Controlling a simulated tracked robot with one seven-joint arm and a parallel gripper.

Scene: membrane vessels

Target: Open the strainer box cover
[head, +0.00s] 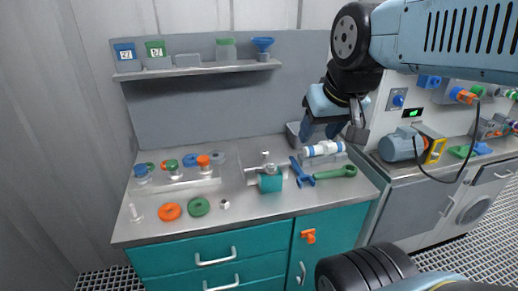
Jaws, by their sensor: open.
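My gripper (322,133) is in the head view at the back right of the grey bench, its dark blue fingers pointing down and apart. It is open, with nothing visible between the fingers. Just below it, a white cylinder with blue bands (323,149) lies in a grey holder (328,159). I cannot tell whether the fingers touch it. A teal block with a metal bar on top (270,182) stands left of the gripper. I cannot tell for certain which item is the strainer box or its cover; part of the area behind the gripper is hidden.
A blue wrench (300,172) and a green wrench (336,173) lie in front of the holder. Caps and rings, including an orange ring (170,211), are on the left. A shelf (198,69) holds bins. A motor (398,145) stands right.

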